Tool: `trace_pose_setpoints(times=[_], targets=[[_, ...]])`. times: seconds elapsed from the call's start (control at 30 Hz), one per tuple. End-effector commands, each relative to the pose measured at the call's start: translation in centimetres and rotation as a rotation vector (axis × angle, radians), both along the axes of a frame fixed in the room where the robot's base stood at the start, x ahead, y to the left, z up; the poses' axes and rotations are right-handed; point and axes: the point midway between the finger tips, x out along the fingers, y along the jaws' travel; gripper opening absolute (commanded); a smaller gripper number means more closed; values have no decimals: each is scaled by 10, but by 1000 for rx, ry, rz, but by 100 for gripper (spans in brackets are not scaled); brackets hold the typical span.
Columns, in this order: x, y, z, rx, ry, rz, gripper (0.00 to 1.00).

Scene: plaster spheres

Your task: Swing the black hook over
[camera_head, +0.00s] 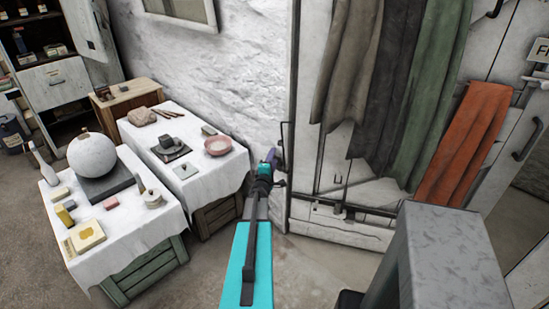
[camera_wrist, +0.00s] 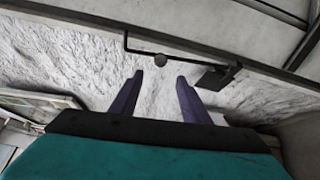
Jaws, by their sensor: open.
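The black hook (camera_wrist: 190,53) is a thin bar with a bent end at its left and a dark plate at its right, seen in the wrist view. A small grey round knob sits by the bar. In the head view a thin black piece of the hook (camera_head: 282,135) shows at the left edge of the white panel, beside my gripper. My gripper (camera_wrist: 160,78) is open and empty, its two purple fingers pointing toward the bar. The bar lies just beyond the fingertips, with the knob in line with the gap. My gripper also shows in the head view (camera_head: 271,156), where its fingers overlap.
Grey, green and orange cloths (camera_head: 465,140) hang on the white panel to the right. Two cloth-covered tables (camera_head: 150,255) stand at the left, holding a white sphere (camera_head: 92,154), a pink bowl (camera_head: 218,145) and small items. Rough white wall lies behind.

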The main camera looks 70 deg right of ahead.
Motion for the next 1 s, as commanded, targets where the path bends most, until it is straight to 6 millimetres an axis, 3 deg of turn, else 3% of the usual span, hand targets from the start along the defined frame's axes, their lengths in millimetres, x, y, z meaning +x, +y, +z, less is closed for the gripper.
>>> trace_pose_setpoints(times=[0.23, 0.93, 1.0], targets=[[0, 13, 0, 0, -1, 0, 42], [0, 14, 0, 0, -1, 0, 42], [11, 16, 0, -1, 0, 14, 42]])
